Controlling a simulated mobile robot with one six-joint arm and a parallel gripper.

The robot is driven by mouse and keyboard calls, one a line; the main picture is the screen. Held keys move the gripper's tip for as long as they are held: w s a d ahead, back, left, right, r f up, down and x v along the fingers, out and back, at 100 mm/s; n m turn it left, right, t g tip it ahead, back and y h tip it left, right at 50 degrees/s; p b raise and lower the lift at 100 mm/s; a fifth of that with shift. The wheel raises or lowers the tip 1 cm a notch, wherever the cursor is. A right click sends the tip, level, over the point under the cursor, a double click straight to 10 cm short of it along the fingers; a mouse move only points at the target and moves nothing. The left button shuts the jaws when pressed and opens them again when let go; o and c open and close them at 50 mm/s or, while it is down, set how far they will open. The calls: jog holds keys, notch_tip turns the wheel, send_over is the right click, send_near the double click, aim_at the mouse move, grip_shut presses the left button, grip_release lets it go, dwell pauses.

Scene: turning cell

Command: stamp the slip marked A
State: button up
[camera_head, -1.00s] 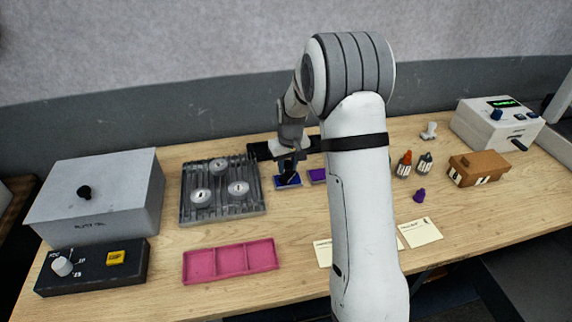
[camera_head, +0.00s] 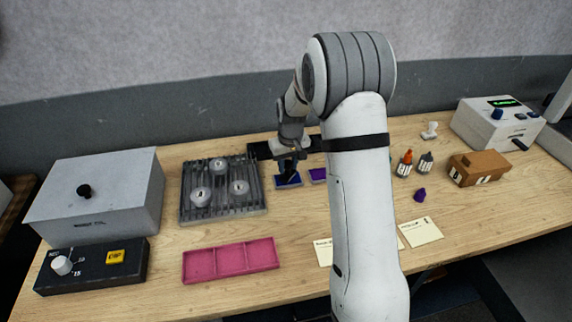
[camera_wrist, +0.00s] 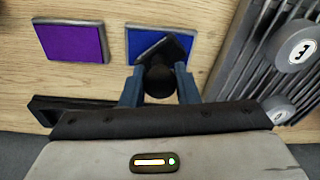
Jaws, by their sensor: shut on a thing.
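My gripper (camera_head: 289,168) is shut on a dark stamp with a round black knob (camera_wrist: 158,80). Its fingers stand on both sides of the knob in the wrist view. The stamp's dark base shows over the blue ink pad (camera_wrist: 138,36), turned at an angle to the pad's edges. I cannot tell whether it touches the pad. The blue pad (camera_head: 284,183) lies beside a purple pad (camera_head: 318,175). Two cream slips lie at the front: one (camera_head: 421,232) right of my arm, the other (camera_head: 323,252) partly hidden behind it. Their markings are too small to read.
A grey slotted plate with round pieces (camera_head: 252,208) stands left of the pads. A pink tray (camera_head: 231,262) lies in front. Small bottles (camera_head: 405,164), a purple piece (camera_head: 420,195), a white stamp-like piece (camera_head: 430,130) and a brown box (camera_head: 478,168) stand right.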

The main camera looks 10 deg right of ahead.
dwell(0.5)
jog(key=shift+r+p, duration=1.95)
jog(key=shift+r, duration=1.55)
jog(key=shift+f, duration=0.1)
